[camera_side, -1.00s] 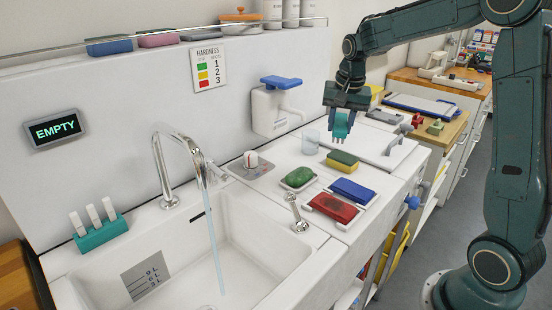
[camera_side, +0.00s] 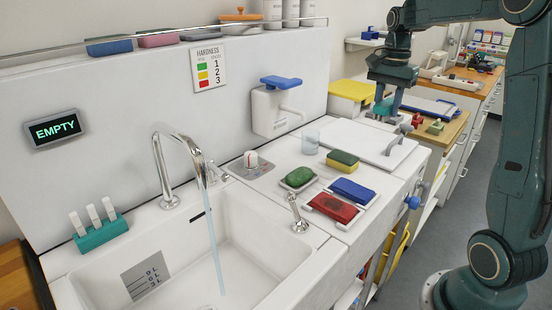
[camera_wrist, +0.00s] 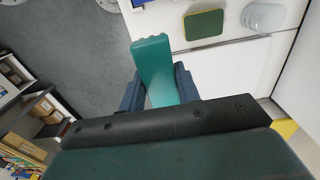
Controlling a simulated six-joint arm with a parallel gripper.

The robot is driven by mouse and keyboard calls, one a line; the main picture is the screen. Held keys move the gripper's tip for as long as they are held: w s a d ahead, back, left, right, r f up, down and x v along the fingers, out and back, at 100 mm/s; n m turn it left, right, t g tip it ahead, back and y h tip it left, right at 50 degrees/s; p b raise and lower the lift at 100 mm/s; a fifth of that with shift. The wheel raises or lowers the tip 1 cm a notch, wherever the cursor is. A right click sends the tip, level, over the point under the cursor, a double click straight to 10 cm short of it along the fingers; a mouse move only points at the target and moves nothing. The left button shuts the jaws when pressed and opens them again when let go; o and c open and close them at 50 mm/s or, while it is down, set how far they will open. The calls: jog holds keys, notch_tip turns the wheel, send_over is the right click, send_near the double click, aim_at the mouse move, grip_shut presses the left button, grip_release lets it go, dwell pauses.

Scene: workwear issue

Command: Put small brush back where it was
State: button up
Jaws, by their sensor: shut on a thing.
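My gripper (camera_side: 386,100) is shut on a teal piece, which I take for the small brush (camera_side: 382,106). In the side view it hangs below the jaws, near the yellow-lidded box and the back of the counter. In the wrist view the small brush (camera_wrist: 153,68) sticks out beyond my gripper (camera_wrist: 158,88), held between its two blue-grey fingers. Its far end has small bumps. The bristles cannot be made out clearly. Whether it touches anything below cannot be told.
A green-yellow sponge (camera_side: 342,160), clear glass (camera_side: 311,142), green soap (camera_side: 298,177), blue brush (camera_side: 352,190) and red brush (camera_side: 335,207) occupy the counter. A yellow-lidded box (camera_side: 352,91) and blue-edged board (camera_side: 420,105) are behind. The white board (camera_side: 370,143) is largely clear.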

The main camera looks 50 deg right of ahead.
aim_at(372, 179)
notch_tip(372, 179, down, 19)
jog(key=shift+f, duration=0.15)
dwell(0.9)
jog(key=shift+f, duration=0.2)
jog(key=o, duration=0.9)
jog(key=shift+r, duration=0.15)
notch_tip(372, 179, up, 12)
jog(key=shift+r, duration=0.1)
dwell(0.5)
